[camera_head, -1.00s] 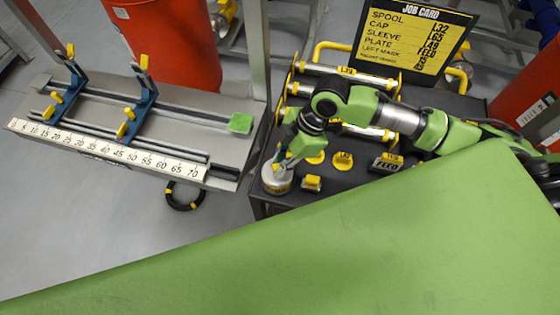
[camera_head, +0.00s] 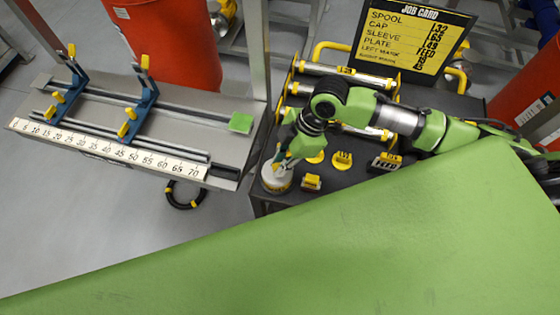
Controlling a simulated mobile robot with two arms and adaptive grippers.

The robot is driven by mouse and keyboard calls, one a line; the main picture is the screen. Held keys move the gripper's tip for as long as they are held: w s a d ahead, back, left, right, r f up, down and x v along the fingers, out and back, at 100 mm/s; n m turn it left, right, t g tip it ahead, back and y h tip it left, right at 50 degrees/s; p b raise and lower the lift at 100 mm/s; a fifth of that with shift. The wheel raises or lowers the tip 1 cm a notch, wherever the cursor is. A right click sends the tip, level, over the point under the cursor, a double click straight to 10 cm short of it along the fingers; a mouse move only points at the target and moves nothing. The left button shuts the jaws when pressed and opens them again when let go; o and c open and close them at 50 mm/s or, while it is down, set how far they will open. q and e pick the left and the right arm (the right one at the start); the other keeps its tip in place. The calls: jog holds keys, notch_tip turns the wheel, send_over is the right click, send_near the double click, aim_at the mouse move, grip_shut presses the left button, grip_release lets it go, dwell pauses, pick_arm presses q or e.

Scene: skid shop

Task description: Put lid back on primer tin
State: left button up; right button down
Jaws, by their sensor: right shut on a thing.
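The primer tin (camera_head: 276,187) is a small round pale tin with a yellow band, standing at the near left corner of the dark bench. My right gripper (camera_head: 281,164) points down at the tin's top and is shut on what looks like the lid. The lid is mostly hidden by the fingers and small in the view. I cannot tell whether it is seated on the rim or just above it. My left gripper is not in view.
Yellow tagged parts (camera_head: 312,182) stand close right of the tin. A yellow-framed rack (camera_head: 345,72) and a job card board (camera_head: 414,38) are behind my arm. A steel rail fixture (camera_head: 150,120) stands left, across a gap. A green surface (camera_head: 330,240) fills the foreground.

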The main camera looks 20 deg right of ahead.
dwell(0.3)
jog(key=c, duration=1.9)
grip_release()
jog(key=shift+o, duration=0.4)
jog(key=o, duration=0.4)
jog(key=shift+r+p, duration=3.55)
jog(key=shift+p, duration=0.3)
grip_shut()
